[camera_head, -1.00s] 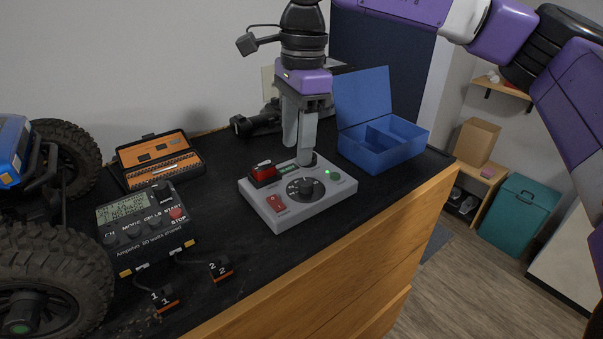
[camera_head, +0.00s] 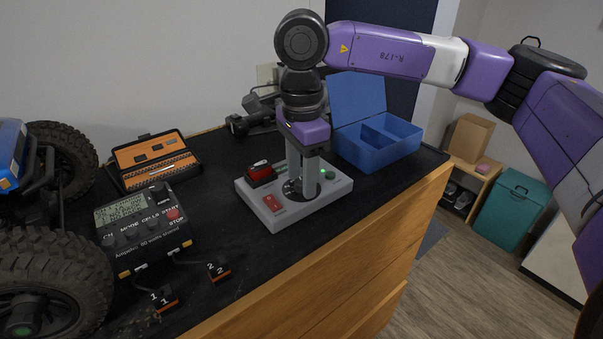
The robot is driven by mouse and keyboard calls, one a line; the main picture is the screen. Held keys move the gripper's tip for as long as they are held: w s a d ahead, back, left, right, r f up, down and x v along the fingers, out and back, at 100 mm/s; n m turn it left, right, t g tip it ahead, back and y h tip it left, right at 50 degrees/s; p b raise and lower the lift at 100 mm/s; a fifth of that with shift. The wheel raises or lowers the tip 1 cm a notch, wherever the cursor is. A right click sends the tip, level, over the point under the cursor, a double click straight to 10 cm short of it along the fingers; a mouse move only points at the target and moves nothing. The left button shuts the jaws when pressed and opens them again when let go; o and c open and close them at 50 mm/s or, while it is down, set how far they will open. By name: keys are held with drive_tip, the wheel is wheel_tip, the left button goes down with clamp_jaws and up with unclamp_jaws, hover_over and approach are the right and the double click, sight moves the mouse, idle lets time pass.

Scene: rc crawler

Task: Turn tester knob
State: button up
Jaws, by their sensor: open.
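The tester is a light grey box (camera_head: 323,202) on the black bench top. It has a red rocker switch (camera_head: 271,203) at the front left, a red and black part (camera_head: 260,172) at the back left and a green light (camera_head: 328,174) at the right. Its round dial (camera_head: 292,189) shows only in part, and the black knob at its middle is hidden behind my fingers. My gripper (camera_head: 302,190) points down over the dial with its fingers apart, one on either side of the knob's place. I cannot tell whether the fingers touch the knob.
An open blue box (camera_head: 372,158) stands close behind and right of the tester. A charger (camera_head: 145,226) with two cabled plugs, an orange tool case (camera_head: 153,160) and a crawler's large wheels (camera_head: 50,285) are at left. The bench's wooden edge (camera_head: 340,262) runs in front.

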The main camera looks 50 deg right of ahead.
clamp_jaws()
drive_tip(key=shift+f+m+b, duration=0.2)
drive_tip(key=shift+m+b, duration=0.1)
drive_tip(key=shift+b, duration=0.2)
drive_tip(key=shift+r+m+b, duration=0.15)
drive_tip(key=shift+m+b, duration=0.25)
drive_tip(key=shift+m, duration=0.1)
unclamp_jaws()
drive_tip(key=shift+r, duration=0.1)
